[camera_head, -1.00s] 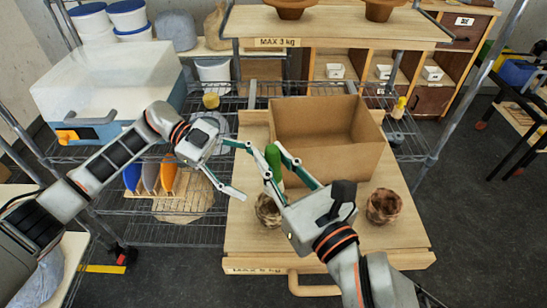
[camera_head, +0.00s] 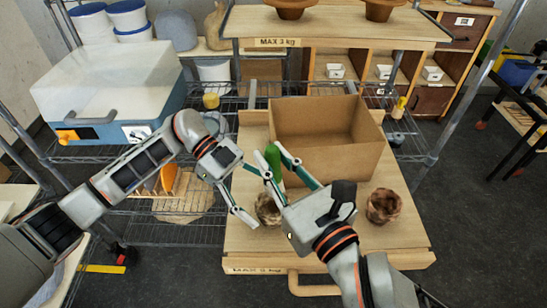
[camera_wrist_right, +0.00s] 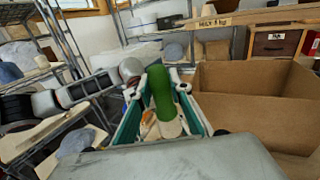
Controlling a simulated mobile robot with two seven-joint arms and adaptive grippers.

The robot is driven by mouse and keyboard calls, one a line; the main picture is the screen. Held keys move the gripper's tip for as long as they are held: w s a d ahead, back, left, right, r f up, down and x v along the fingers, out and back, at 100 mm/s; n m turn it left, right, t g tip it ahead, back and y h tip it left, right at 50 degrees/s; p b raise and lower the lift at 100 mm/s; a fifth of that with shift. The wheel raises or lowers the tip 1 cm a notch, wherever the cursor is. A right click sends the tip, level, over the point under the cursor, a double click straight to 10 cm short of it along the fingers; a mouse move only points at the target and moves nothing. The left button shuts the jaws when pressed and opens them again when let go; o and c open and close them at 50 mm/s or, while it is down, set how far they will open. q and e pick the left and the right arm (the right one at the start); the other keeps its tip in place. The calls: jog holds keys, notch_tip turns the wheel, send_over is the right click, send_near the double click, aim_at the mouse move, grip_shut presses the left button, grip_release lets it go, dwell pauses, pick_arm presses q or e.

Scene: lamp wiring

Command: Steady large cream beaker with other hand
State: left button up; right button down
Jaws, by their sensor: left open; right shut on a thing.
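My right gripper (camera_head: 273,165) is shut on an upright green rounded object (camera_head: 272,158) above the wooden board. In the right wrist view the green object (camera_wrist_right: 160,92) stands between the fingers, with a cream-coloured part (camera_wrist_right: 171,128) below it. I cannot tell whether that part is the large cream beaker; no other clear beaker shows. My left gripper (camera_head: 249,193) is open, just left of the green object and near a brown crumpled pot (camera_head: 267,210). It appears empty, and I cannot tell whether it touches anything. The pot is partly hidden by my right gripper.
An open cardboard box (camera_head: 330,155) stands behind my grippers on the wooden board (camera_head: 350,245). A second brown crumpled pot (camera_head: 383,206) stands at right. A white-and-blue machine (camera_head: 110,85) is on the wire rack at left. The board's front is clear.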

pick_arm(q)
jog(key=shift+x, duration=1.15)
jog(key=c, duration=1.1)
jog(key=shift+o, duration=0.2)
jog(key=shift+c, duration=1.2)
